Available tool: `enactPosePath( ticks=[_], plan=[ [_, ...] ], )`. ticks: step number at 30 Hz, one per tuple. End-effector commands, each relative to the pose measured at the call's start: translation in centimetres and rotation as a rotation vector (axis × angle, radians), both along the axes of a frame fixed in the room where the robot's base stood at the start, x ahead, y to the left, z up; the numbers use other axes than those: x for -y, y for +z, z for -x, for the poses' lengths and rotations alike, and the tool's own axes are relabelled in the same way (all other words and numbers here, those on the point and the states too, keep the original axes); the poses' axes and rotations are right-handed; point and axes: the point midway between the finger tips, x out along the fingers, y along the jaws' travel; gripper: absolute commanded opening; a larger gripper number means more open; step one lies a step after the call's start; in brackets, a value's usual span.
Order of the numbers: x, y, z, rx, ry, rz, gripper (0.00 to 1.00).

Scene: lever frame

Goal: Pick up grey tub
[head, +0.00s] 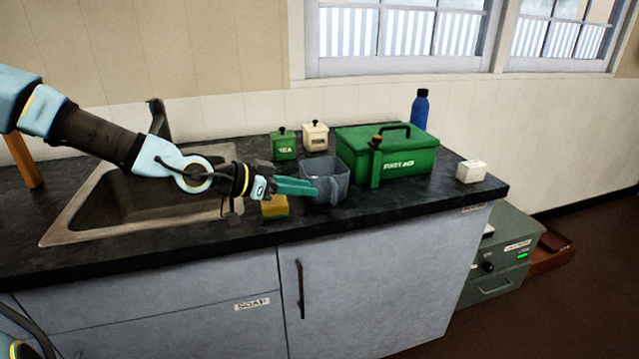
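The grey tub (338,177) is a small open-topped container with a handle on its front right. It stands upright on the dark countertop (400,205), in front of the green first aid box. My gripper (312,188) reaches in from the left, with its green fingers at the tub's left front side.
A sink (75,225) lies left. A yellow sponge-like block (274,208) sits under my gripper. Behind are a green tea tin (284,150) and a cream tin (315,137). The green first aid box (410,158), dark-topped green bottle (376,165), blue bottle (420,107) and white box (471,172) stand right.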

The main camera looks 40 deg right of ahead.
Motion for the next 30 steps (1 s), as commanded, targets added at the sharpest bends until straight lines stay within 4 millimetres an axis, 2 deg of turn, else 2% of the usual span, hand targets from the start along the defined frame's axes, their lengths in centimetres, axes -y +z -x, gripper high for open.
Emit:
enactPosePath(
  ticks=[3,14,22,30],
  plan=[
    [1.8,-0.7,0.4,0.0,-0.003,-0.001,0.31],
    [4.1,-1.6,0.8,-0.001,-0.002,-0.001,0.31],
    [7.3,-3.0,1.5,0.0,-0.001,0.0,0.31],
    [8.0,-3.6,1.6,0.001,0.001,-0.001,0.31]
  ],
)
